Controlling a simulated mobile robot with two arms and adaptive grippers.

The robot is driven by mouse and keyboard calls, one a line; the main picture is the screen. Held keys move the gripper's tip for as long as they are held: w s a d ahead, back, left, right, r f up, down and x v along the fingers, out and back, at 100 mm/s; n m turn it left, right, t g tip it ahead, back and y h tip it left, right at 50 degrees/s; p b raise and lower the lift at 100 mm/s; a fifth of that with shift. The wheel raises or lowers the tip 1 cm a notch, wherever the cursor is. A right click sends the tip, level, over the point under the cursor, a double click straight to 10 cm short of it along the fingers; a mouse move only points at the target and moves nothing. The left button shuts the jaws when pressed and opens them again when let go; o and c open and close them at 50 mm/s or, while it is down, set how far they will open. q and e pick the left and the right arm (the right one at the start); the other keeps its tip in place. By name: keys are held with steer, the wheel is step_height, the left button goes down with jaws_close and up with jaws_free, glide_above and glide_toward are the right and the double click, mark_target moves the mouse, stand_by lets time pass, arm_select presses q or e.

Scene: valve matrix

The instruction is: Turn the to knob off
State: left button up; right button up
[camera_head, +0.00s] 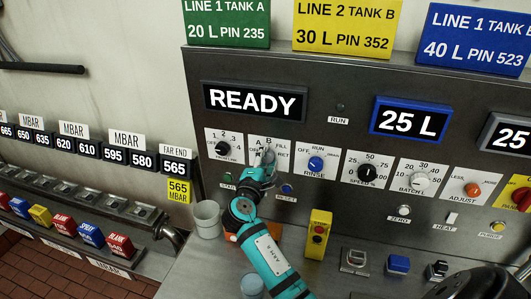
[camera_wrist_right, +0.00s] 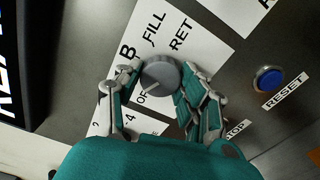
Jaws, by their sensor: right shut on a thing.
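A round grey knob (camera_wrist_right: 160,74) sits on a white label plate in the right wrist view. The plate reads B, FILL, RET and a partly hidden "OF". A light mark on the knob points to the lower left, toward "OF". My right gripper (camera_wrist_right: 158,88) has a finger on each side of the knob and is shut on it. In the head view my right gripper (camera_head: 265,161) covers most of this knob, on the plate between the black knob (camera_head: 222,147) and the blue RINSE knob (camera_head: 316,163). My left gripper is not in view.
A READY display (camera_head: 254,101) is above the knob. A blue RESET button (camera_wrist_right: 268,78) is close by the gripper. A speed knob (camera_head: 367,172) and further knobs continue to the right. A white cup (camera_head: 207,219) and a yellow button box (camera_head: 318,236) stand below the panel.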

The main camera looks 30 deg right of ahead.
steer(key=n+p, duration=0.2)
steer(key=n, duration=0.1)
steer(key=shift+r, duration=0.2)
steer(key=shift+f+n+p, duration=0.1)
steer(key=shift+n+p, duration=0.45)
steer(key=shift+n, duration=0.35)
steer(key=o, duration=1.2)
steer(key=shift+w+f, duration=0.1)
steer(key=shift+f, duration=0.05)
steer(key=shift+a, duration=0.1)
steer(key=v, duration=1.2)
steer(key=shift+f, duration=0.1)
